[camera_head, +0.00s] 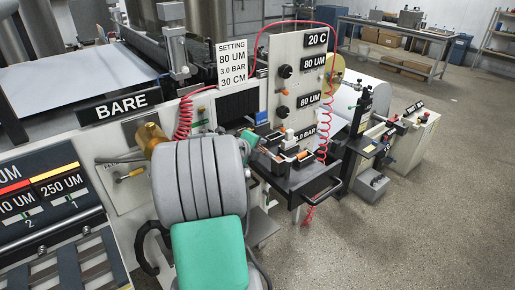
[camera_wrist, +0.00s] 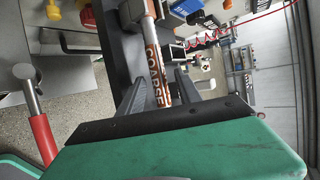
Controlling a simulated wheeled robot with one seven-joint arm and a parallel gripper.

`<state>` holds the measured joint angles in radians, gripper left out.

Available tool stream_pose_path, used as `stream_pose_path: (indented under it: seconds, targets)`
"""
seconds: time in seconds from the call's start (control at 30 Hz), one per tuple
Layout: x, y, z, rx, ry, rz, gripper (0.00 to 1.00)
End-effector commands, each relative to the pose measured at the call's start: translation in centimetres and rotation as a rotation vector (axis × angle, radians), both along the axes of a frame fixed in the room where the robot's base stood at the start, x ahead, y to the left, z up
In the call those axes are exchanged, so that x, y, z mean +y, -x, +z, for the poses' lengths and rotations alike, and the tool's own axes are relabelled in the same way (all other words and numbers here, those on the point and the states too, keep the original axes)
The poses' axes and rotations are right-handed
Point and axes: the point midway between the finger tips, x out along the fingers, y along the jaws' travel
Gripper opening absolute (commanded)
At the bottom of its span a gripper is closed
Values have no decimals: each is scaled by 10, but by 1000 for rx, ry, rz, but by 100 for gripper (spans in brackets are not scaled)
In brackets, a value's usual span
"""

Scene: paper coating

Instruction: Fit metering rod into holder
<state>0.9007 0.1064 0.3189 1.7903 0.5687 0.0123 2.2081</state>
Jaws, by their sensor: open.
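In the wrist view, a silver rod with orange bands and a label reading COARSE (camera_wrist: 155,55) runs up between the two dark fingers of my gripper (camera_wrist: 161,84). The fingers stand apart on either side of the rod, with a gap visible. A dark long part (camera_wrist: 118,45) lies alongside the rod; I cannot tell whether the rod is seated in it. In the head view, a dark tray-like unit (camera_head: 296,190) with small orange-marked parts on top sticks out from the machine front. My grey arm covers part of that area and my fingers are not clear there.
A rack (camera_head: 40,225) with labels 10 UM and 250 UM is at the left. A coiled red hose (camera_head: 184,118) hangs near the panel. A red-handled part (camera_wrist: 42,135) is left of my gripper in the wrist view. Open floor (camera_head: 430,200) lies to the right.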

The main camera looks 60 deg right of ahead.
Motion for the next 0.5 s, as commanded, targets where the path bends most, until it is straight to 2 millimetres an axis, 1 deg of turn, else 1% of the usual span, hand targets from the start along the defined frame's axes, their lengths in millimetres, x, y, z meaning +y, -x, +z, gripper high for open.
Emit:
stream_pose_path:
  seconds: [0.13,0.23,0.37,0.5]
  targets:
    - [2,0,2,-1,2,0,41]
    - [13,-1,9,-2,5,1,41]
    - [40,-3,24,-4,7,5,41]
    - [72,-3,43,-4,7,5,41]
